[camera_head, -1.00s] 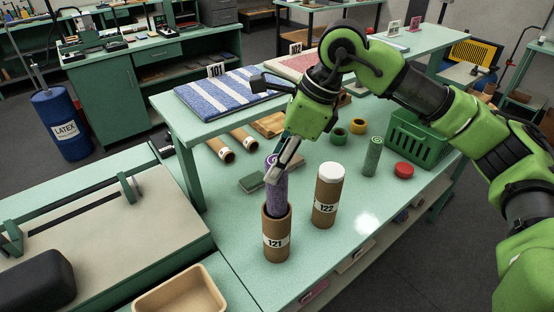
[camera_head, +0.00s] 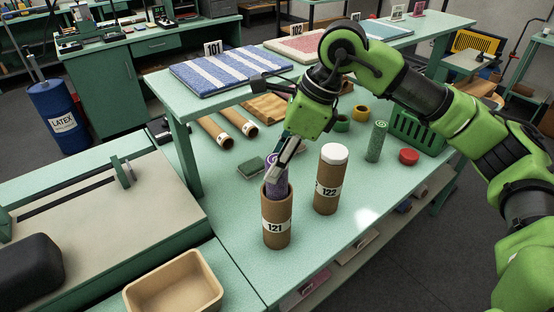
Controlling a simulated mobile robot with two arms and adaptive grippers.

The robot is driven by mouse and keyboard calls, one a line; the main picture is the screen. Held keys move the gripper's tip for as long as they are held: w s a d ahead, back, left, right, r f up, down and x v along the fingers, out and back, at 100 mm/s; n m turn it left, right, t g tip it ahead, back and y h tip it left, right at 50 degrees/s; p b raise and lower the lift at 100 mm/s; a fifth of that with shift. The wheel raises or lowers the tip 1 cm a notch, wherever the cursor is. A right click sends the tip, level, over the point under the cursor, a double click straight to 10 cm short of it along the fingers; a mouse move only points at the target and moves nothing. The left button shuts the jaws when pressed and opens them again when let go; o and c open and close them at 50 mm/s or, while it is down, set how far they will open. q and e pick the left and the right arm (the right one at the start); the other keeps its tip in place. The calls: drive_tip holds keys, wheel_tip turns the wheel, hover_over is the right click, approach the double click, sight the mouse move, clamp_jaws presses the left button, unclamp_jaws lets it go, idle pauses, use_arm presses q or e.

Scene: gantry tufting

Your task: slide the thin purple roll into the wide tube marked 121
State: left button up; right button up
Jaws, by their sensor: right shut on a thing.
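The wide brown tube marked 121 (camera_head: 277,228) stands upright on the green table. The thin purple roll (camera_head: 277,186) stands upright in its mouth, with its lower part hidden inside the tube and its spiral top end showing above the rim. My right gripper (camera_head: 278,168) is shut on the upper part of the roll, just above the tube's rim, with its fingers slanting down from the upper right. My left gripper is not in view.
The capped tube marked 122 (camera_head: 328,180) stands close by on the right. Behind are a green roll (camera_head: 376,141), a red cap (camera_head: 409,157) and a green basket (camera_head: 419,132). A raised shelf with a striped rug (camera_head: 228,72) is behind left. A tan tray (camera_head: 174,285) is at front left.

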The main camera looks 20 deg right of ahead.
drive_tip(key=shift+f, duration=0.35)
drive_tip(key=o, duration=1.2)
drive_tip(key=shift+r, duration=0.1)
drive_tip(key=v, duration=1.1)
drive_tip(key=shift+d+r, duration=0.25)
drive_tip(key=shift+r, duration=0.1)
